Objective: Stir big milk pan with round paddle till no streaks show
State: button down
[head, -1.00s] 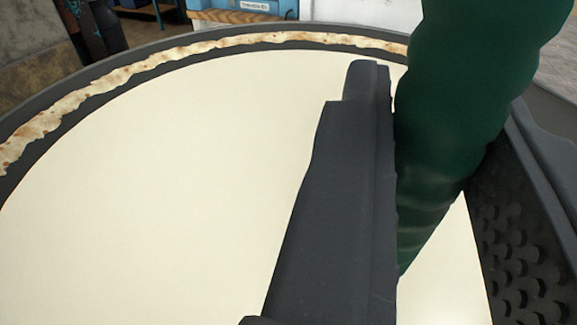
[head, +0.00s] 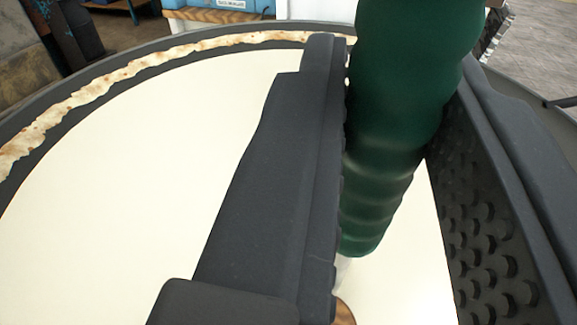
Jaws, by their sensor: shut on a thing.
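The big milk pan (head: 105,55) fills the view, a dark round pan holding smooth cream-white milk (head: 150,170). No streaks show on the visible milk. My gripper (head: 395,65) is over the pan, its two dark fingers on either side of a thick, ribbed green handle (head: 405,110), and is shut on it. The handle leans, its upper end cut off by the top edge. Below its lower end are a small pale piece and a bit of brown, wood-like material (head: 345,312), partly behind the left finger. The round paddle head is not in view.
A browned, crusty band of dried milk (head: 130,68) runs along the pan's inner far wall. Beyond the rim stand a blue box (head: 225,8) on a wooden surface and a dark item at upper left. Grey floor shows at upper right.

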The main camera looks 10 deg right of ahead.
jog(key=shift+r+p, duration=1.4)
jog(key=shift+r, duration=1.4)
jog(key=shift+r+p, duration=1.1)
jog(key=shift+r, duration=0.65)
jog(key=shift+s, duration=0.1)
